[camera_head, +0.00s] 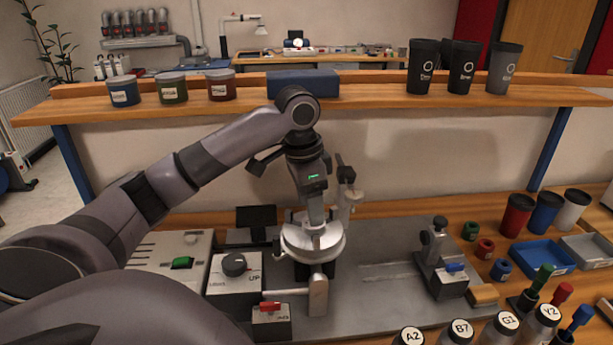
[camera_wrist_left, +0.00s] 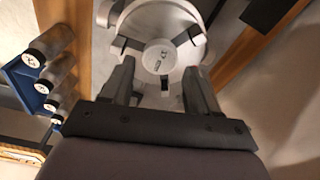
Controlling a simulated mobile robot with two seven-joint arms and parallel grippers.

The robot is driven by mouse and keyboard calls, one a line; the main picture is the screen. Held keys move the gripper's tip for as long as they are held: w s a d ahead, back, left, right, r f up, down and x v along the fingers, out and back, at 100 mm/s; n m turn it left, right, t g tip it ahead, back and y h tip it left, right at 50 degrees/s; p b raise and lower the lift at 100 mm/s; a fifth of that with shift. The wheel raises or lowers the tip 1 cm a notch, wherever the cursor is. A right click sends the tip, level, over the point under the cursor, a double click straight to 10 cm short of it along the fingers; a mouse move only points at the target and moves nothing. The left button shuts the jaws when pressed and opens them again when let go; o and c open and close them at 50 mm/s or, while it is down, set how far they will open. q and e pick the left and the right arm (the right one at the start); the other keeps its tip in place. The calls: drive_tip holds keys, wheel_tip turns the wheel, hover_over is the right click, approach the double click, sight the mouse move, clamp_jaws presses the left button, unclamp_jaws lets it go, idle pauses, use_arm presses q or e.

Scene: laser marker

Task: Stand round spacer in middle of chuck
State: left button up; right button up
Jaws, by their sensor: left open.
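The light grey round chuck (camera_head: 336,247) stands on the grey machine plate, below my left gripper (camera_head: 312,205). In the left wrist view the chuck (camera_wrist_left: 118,18) faces the camera, with its jaws spaced around the middle. A pale round piece with small dark lettering (camera_wrist_left: 159,57) shows in the middle between the jaws. I cannot tell whether it is the round spacer or the chuck's own face. In the wrist view my left gripper (camera_wrist_left: 160,85) is open, its dark fingers apart on either side, with nothing seen between them. My right gripper is not in view.
A clamp fixture (camera_head: 440,262) stands to the right. Labelled bottles (camera_head: 500,330), small coloured pots and a blue tray (camera_head: 542,257) crowd the right. Bare plate (camera_head: 380,285) lies between.

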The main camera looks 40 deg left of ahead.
sight(305, 224)
use_arm(q)
wheel_tip(305, 224, up, 9)
drive_tip(key=shift+s+a, duration=0.2)
drive_tip(key=shift+s, duration=0.25)
drive_tip(key=shift+f, duration=0.1)
idle(0.5)
